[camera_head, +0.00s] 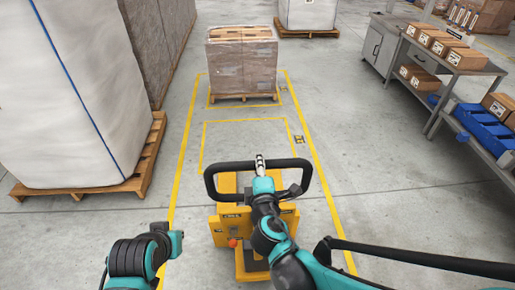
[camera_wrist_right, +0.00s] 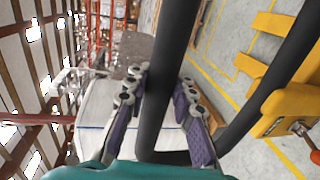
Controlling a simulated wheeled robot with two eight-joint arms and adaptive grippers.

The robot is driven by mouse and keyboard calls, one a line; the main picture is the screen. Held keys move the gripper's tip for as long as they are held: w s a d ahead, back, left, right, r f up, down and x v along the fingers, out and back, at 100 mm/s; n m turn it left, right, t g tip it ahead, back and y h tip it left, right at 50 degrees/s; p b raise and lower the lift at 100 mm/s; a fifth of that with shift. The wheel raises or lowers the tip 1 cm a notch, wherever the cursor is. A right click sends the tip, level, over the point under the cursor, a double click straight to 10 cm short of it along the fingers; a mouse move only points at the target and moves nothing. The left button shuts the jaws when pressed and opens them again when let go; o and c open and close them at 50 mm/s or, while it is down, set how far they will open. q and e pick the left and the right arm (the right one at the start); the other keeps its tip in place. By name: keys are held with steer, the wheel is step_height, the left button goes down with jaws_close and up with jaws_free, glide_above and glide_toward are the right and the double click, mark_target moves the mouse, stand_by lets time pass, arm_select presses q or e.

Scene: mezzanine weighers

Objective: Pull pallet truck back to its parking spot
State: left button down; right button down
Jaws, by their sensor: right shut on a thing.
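The yellow pallet truck (camera_head: 228,226) stands right in front of me, with its black loop handle (camera_head: 208,178) facing me. My right gripper (camera_head: 260,163) is shut on the middle of the handle's top bar. In the right wrist view the black bar (camera_wrist_right: 172,60) runs between the two purple-padded fingers of my right gripper (camera_wrist_right: 163,100). Part of the truck's yellow body (camera_wrist_right: 285,105) shows at the right there. My left arm shows at the lower left, but its gripper does not. A yellow outlined floor box (camera_head: 245,121) lies beyond the truck.
A wrapped carton stack (camera_head: 242,65) stands on a pallet inside another yellow outline ahead. A large white bag (camera_head: 60,100) on a wooden pallet (camera_head: 80,191) stands left. A bench with boxes (camera_head: 465,58) and blue bins (camera_head: 484,125) stand right. Floor beside the truck is clear.

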steer(key=s, duration=0.4)
steer(key=shift+s+p, duration=0.35)
steer(key=shift+p, duration=0.05)
steer(key=shift+f, duration=0.15)
steer(key=c, duration=1.6)
jaws_free()
steer(key=o, duration=0.3)
steer(key=shift+s, duration=0.15)
steer(key=shift+o, duration=0.2)
